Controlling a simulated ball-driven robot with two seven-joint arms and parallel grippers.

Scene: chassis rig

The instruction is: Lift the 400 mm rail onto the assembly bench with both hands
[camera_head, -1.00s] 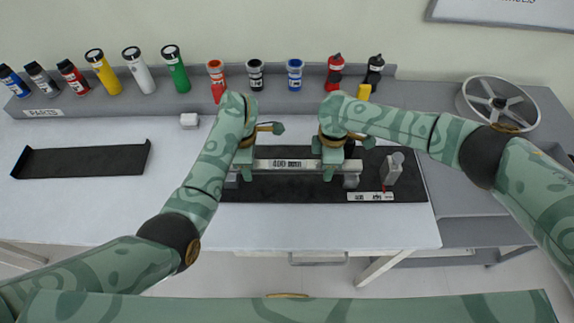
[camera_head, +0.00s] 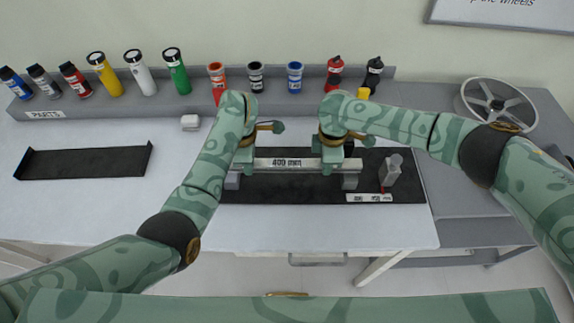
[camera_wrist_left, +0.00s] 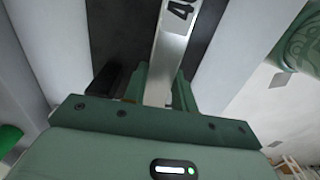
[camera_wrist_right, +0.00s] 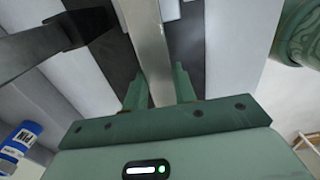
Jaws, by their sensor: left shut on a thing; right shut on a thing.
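The silver rail (camera_head: 290,163), marked "400 mm", lies level above the black mat (camera_head: 290,192) on the bench (camera_head: 170,222), close to two grey support blocks at its ends; I cannot tell whether it touches them. My left gripper (camera_head: 243,168) is shut on the rail near its left end. My right gripper (camera_head: 331,162) is shut on it near its right end. The rail also runs between the fingers in the left wrist view (camera_wrist_left: 172,60) and the right wrist view (camera_wrist_right: 152,50). The fingertips are partly hidden.
A grey shelf behind holds several coloured bottles and cans (camera_head: 140,72). A black tray (camera_head: 85,162) lies at the left. A grey upright part (camera_head: 391,170) stands right of the rail. A spoked wheel (camera_head: 497,104) is at the far right. The bench front is clear.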

